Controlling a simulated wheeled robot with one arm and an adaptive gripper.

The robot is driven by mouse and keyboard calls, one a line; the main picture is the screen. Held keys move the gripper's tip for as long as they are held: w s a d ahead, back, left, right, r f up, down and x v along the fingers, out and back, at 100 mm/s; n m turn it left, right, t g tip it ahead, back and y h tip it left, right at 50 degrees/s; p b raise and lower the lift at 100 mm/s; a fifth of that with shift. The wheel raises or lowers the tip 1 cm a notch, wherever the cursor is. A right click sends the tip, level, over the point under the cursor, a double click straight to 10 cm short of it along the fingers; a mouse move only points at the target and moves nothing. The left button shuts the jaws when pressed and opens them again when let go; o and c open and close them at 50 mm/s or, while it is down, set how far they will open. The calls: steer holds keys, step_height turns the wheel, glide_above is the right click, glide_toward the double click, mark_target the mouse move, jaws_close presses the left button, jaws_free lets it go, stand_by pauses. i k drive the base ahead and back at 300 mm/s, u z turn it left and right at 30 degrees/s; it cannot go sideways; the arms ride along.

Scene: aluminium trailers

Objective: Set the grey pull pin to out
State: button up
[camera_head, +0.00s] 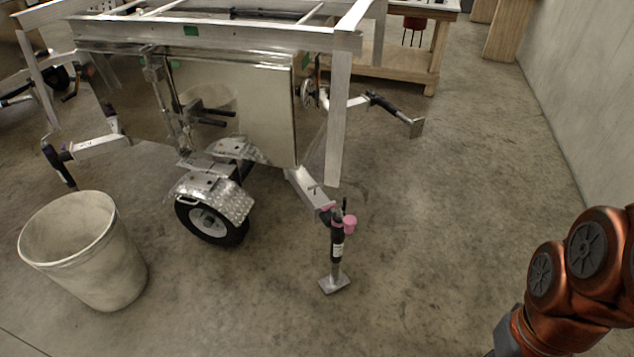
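I cannot make out the grey pull pin for certain. An aluminium trailer (340,110) stands left of the middle. Its nearest stabiliser leg (337,245) is dark, upright and has a flat foot on the floor. A pink round part (349,223) and a short dark upright piece show at the top of this leg. A small pin-like piece (314,190) shows on the silver arm above the leg, but its kind and position are too small to tell. My orange arm enters at the lower right, clear of the trailer. My gripper is outside the picture.
A pale bin (85,250) stands at the left front. A wheel (211,221) with a metal fender is under the trailer. Another leg (395,110) reaches out to the back right. A wooden bench (390,75) stands behind. The floor between the near leg and the right wall is clear.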

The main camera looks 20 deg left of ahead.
mark_target(315, 189)
steer(key=z, duration=0.05)
steer(key=k, duration=0.5)
steer(key=u, duration=1.15)
steer(key=i, duration=0.65)
steer(key=u, duration=0.85)
steer(key=i, duration=0.75)
steer(key=z, duration=0.5)
steer(key=i, duration=0.95)
steer(key=z, duration=0.7)
